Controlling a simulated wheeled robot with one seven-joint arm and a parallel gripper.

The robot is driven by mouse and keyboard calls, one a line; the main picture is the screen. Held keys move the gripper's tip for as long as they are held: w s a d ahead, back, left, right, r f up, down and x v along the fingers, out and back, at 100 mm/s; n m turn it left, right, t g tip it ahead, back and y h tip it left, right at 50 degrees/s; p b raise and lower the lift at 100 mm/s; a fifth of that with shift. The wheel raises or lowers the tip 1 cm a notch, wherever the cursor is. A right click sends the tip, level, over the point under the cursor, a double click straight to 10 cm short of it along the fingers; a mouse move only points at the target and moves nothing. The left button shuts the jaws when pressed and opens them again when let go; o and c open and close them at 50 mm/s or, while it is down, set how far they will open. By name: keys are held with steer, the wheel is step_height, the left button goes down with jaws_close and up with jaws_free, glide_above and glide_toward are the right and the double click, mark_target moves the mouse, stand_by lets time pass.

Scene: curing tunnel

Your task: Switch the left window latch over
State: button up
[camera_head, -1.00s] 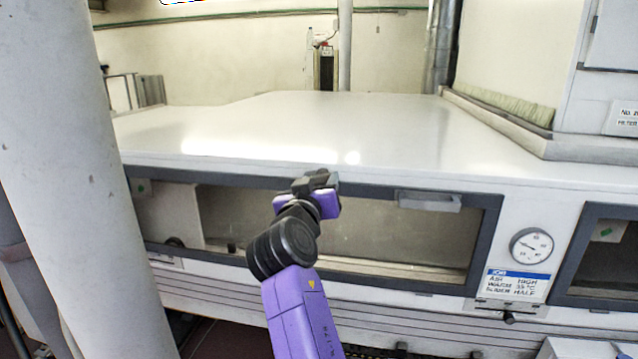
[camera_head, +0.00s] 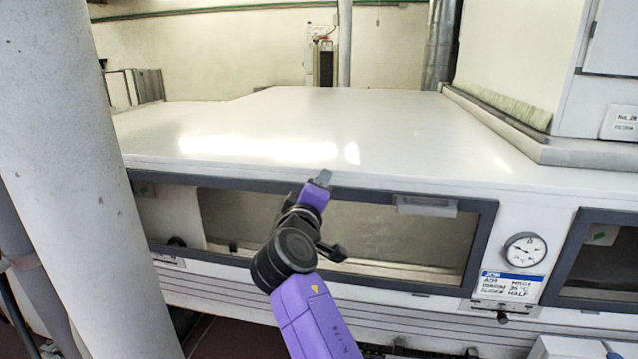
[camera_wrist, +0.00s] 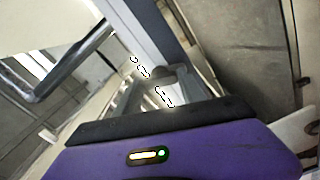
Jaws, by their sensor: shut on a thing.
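The window (camera_head: 350,235) is a long glass pane in a dark grey frame on the front of the white machine. My gripper (camera_head: 321,182) is at the top edge of this frame, left of its middle, in the head view. A small grey piece, the left window latch (camera_head: 324,176), shows at its tip, and my gripper is shut on it. The rest of the latch is hidden by the gripper. In the wrist view my gripper (camera_wrist: 160,78) reaches towards the grey frame (camera_wrist: 145,30). The grip itself is unclear there.
Further right are a round gauge (camera_head: 525,250), a label and a second window (camera_head: 600,255). A thick pale column (camera_head: 75,180) stands close on the left. The white machine top (camera_head: 290,120) is clear.

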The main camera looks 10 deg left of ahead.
steer(key=shift+n+p, duration=1.1)
steer(key=shift+n, duration=1.1)
steer(key=o, duration=1.4)
steer(key=shift+c, duration=0.2)
steer(key=s+b, duration=0.1)
steer(key=s, duration=0.7)
steer(key=shift+a+b, duration=0.2)
steer(key=shift+b, duration=0.15)
steer(key=shift+w, duration=0.1)
